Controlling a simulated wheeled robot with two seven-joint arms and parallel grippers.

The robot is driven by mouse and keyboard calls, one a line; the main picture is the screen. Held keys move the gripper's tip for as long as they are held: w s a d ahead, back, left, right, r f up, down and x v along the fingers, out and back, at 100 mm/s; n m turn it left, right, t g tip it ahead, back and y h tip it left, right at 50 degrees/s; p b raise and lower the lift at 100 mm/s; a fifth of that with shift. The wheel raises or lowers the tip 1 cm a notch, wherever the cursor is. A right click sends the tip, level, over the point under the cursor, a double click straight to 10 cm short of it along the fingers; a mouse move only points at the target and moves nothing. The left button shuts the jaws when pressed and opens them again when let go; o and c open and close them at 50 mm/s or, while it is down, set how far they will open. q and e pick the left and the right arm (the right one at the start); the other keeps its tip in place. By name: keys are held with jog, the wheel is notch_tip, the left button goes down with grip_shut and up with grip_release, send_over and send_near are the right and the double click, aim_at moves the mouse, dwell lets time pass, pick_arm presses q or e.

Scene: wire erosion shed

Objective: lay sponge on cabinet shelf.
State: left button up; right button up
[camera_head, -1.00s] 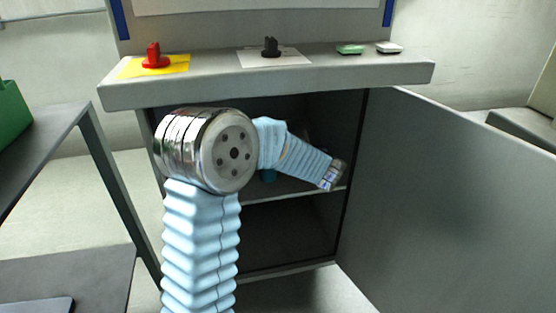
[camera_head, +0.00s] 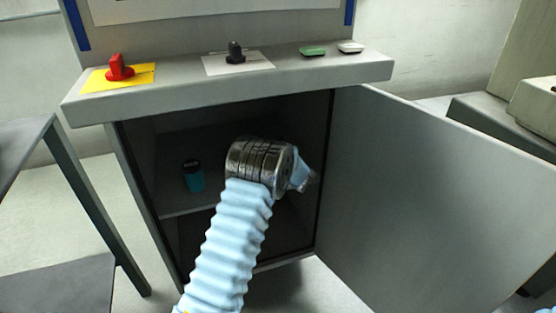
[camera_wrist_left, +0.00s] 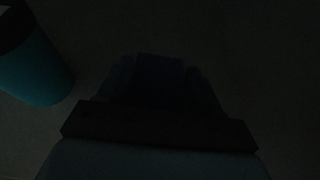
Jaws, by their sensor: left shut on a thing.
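The cabinet (camera_head: 137,190) stands open, and its shelf (camera_head: 182,206) shows inside to the left of my left arm. In the very dark left wrist view my left gripper (camera_wrist_left: 160,84) is shut on a dark bluish block, seemingly the sponge (camera_wrist_left: 160,70). A dim grey surface lies below or behind it. I cannot tell whether the block touches that surface. My right gripper is not in view.
A teal can with a dark top (camera_head: 193,176) stands on the shelf, and shows left of the gripper in the wrist view (camera_wrist_left: 36,68). The open door (camera_head: 430,190) spans the right. The worktop (camera_head: 230,88) above holds red and black switches and two small blocks.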

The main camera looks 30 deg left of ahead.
pick_arm(q)
jog(key=shift+f+b, duration=0.1)
jog(key=shift+b, duration=0.2)
jog(key=o, duration=1)
jog(key=shift+r+p, duration=0.25)
jog(key=shift+p, duration=0.05)
jog(key=b+v, duration=0.2)
jog(key=v, duration=1)
jog(key=s+d+f+m+h, duration=0.4)
jog(key=d+f+m, duration=0.1)
jog(key=f+m, duration=0.55)
jog(key=s+d+f+m+h, duration=0.3)
jog(key=s+d+f+m, duration=0.15)
jog(key=f+m, duration=0.55)
jog(key=s+d+f+m+g+h, duration=0.2)
jog(key=s+d+m, duration=0.3)
jog(key=s+m, duration=0.3)
jog(key=s+d+f+m+g+h, duration=0.3)
jog(key=s+d+f+m, duration=0.1)
jog(key=s+m, duration=0.3)
jog(key=s+d+f+m+g+h, duration=0.2)
jog(key=s+d+m, duration=0.3)
jog(key=s+m, duration=0.3)
jog(key=shift+s+d+f+m+g, duration=0.35)
jog(key=shift+s+f+g, duration=0.15)
jog(key=shift+s+f, duration=0.15)
